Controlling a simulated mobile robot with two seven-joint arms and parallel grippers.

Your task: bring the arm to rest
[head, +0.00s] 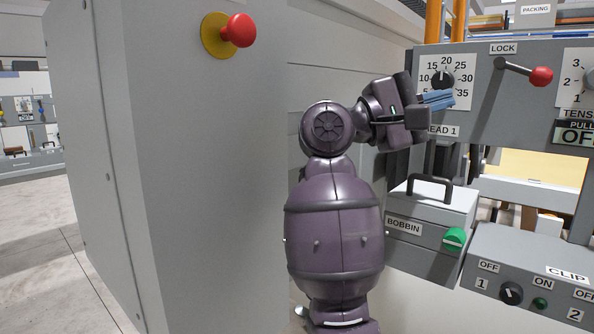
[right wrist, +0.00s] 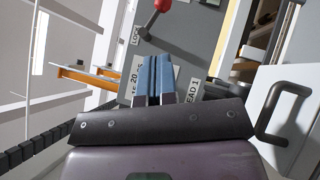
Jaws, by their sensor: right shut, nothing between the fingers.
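My right arm rises in the middle of the head view, purple and bent at the elbow. My right gripper (head: 438,99) has blue fingers that lie together, shut and empty. In the head view the fingers point right, in front of the lower part of the numbered dial (head: 442,79) on the grey head panel. In the right wrist view the shut blue fingers (right wrist: 152,77) cover part of the dial plate and stand near the HEAD 1 label. I cannot tell the exact gap between fingertips and panel. My left gripper is in neither view.
A grey cabinet with a red stop button (head: 238,30) stands left of the arm. The lock lever (head: 541,76) has a red knob. Below are the bobbin box (head: 428,215) with a black handle and green knob, and the clip switch box (head: 528,275). Open floor lies far left.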

